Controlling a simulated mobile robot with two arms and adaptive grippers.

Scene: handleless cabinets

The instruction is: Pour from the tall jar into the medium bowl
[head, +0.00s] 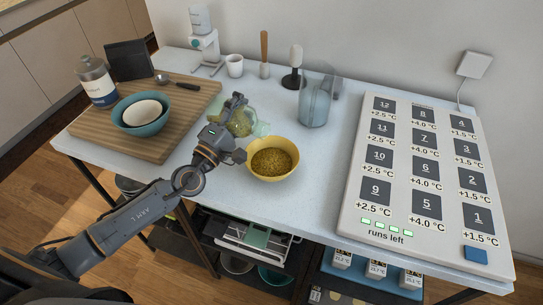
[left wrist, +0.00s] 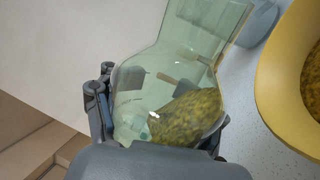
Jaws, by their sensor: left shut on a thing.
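My left gripper (head: 229,130) is shut around the body of a clear greenish glass jar (head: 243,121). In the left wrist view the jar (left wrist: 150,85) has a round body and a wide flared neck, and yellow-green grains (left wrist: 190,115) lie in its body. The jar is tilted over, its mouth pointing right in the head view. A yellow bowl (head: 294,164) stands upright just right of the gripper, with yellow-brown grains (head: 271,161) in it. The bowl also shows in the left wrist view (left wrist: 275,75), apart from the jar. No falling grains show. My right gripper is out of view.
A wooden board (head: 120,145) at left carries a teal bowl (head: 125,125) with a white bowl inside, and a labelled jar (head: 97,85). A clear bluish jug (head: 315,105) stands behind the yellow bowl. A numbered panel (head: 395,160) fills the right side.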

